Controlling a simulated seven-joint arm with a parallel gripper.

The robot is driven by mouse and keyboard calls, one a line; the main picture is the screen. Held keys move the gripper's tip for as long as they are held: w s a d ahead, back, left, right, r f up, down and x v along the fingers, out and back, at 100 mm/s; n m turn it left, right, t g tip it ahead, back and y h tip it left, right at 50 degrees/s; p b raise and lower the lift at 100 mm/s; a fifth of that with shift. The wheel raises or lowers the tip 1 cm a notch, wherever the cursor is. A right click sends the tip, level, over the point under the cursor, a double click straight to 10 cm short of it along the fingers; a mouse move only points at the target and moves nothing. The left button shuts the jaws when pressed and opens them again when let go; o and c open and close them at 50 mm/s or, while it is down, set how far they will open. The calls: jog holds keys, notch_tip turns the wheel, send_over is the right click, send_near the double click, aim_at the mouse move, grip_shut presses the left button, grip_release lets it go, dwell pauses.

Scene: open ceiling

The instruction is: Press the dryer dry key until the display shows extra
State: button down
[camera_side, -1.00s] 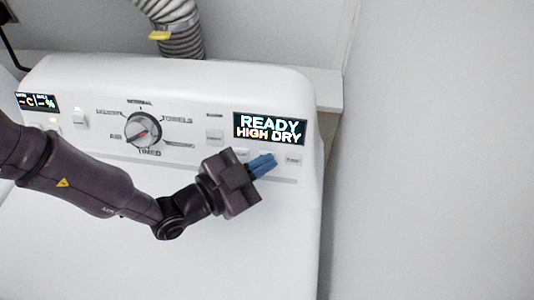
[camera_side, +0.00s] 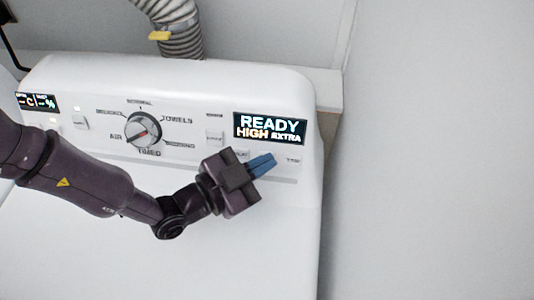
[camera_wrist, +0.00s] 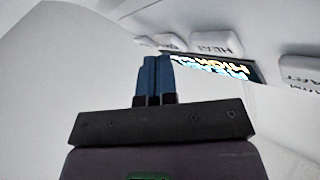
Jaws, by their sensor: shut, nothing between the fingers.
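The dryer's display (camera_side: 270,128) sits at the right end of the white control panel and reads READY, HIGH, EXTRA. Below it is a row of small white keys. My gripper (camera_side: 274,160) is shut, its blue fingertips pointing up and right at the key row just under the display. The fingers cover part of that row, so the dry key is hidden or cannot be singled out, and I cannot tell if they touch it. In the wrist view the blue fingers (camera_wrist: 154,62) are together with nothing between them, and the display (camera_wrist: 212,68) shows upside down behind them.
A round dial (camera_side: 143,130) is at the panel's middle left, with a white key (camera_side: 215,137) to its right. Another key (camera_side: 293,160) lies right of my fingertips. A small left display (camera_side: 38,102) and a grey hose (camera_side: 180,30) are also in view.

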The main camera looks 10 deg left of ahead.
jog(key=shift+s+r, duration=0.2)
jog(key=shift+s, duration=0.35)
jog(key=s, duration=0.1)
jog(key=s+r, duration=0.1)
jog(key=s, duration=0.2)
jog(key=shift+s+r, duration=0.35)
jog(key=shift+r, duration=0.05)
dwell(1.7)
